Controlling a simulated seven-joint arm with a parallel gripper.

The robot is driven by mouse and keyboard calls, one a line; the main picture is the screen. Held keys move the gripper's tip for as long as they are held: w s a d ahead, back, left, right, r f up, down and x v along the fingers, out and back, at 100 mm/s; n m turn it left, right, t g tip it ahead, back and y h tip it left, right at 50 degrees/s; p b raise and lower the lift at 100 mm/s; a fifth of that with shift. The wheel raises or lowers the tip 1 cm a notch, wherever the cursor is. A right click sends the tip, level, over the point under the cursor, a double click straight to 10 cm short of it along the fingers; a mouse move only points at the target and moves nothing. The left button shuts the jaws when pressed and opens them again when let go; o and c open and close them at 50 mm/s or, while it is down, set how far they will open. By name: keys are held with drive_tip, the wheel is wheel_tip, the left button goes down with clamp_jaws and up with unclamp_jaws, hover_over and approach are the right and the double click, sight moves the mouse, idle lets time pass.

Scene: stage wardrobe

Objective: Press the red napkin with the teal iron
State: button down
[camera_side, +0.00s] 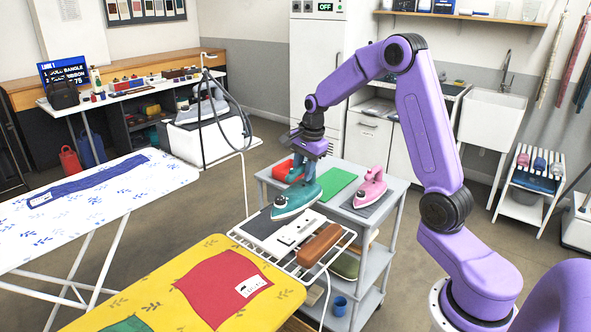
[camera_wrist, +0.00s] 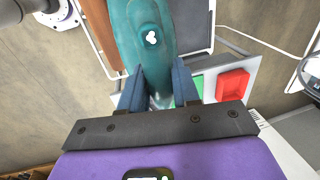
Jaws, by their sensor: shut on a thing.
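The teal iron (camera_side: 297,199) is at the dark rest pad (camera_side: 258,224) on the wire rack end of the yellow board (camera_side: 190,255). My gripper (camera_side: 306,160) is above it, shut on its handle. In the wrist view the teal iron (camera_wrist: 150,40) lies between the two blue fingers of my gripper (camera_wrist: 158,88). Whether its sole touches the pad I cannot tell. The red napkin (camera_side: 222,285) lies flat on the yellow board with a white label, to the front left of the iron. My gripper is away from the napkin.
A brown sleeve-shaped block (camera_side: 319,244) lies on the rack beside the pad. A green cloth (camera_side: 127,325) lies at the board's front. A white board (camera_side: 100,205) stands left.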

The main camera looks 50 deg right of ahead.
sight(278, 200)
drive_tip(key=shift+s+a+r, duration=0.2)
drive_tip(key=shift+s+r, duration=0.15)
drive_tip(key=shift+s, duration=0.2)
drive_tip(key=shift+s+a, duration=0.1)
drive_tip(key=shift+a, duration=0.3)
drive_tip(key=a, duration=0.3)
drive_tip(key=a+f, duration=0.1)
drive_tip(key=a, duration=0.6)
drive_tip(key=shift+f, duration=0.35)
drive_tip(key=s+a+f, duration=0.2)
drive_tip(key=a, duration=1)
wheel_tip(278, 200, down, 6)
drive_tip(key=shift+s+a+f, duration=0.15)
drive_tip(key=shift+a+f, duration=0.1)
drive_tip(key=shift+r, duration=0.1)
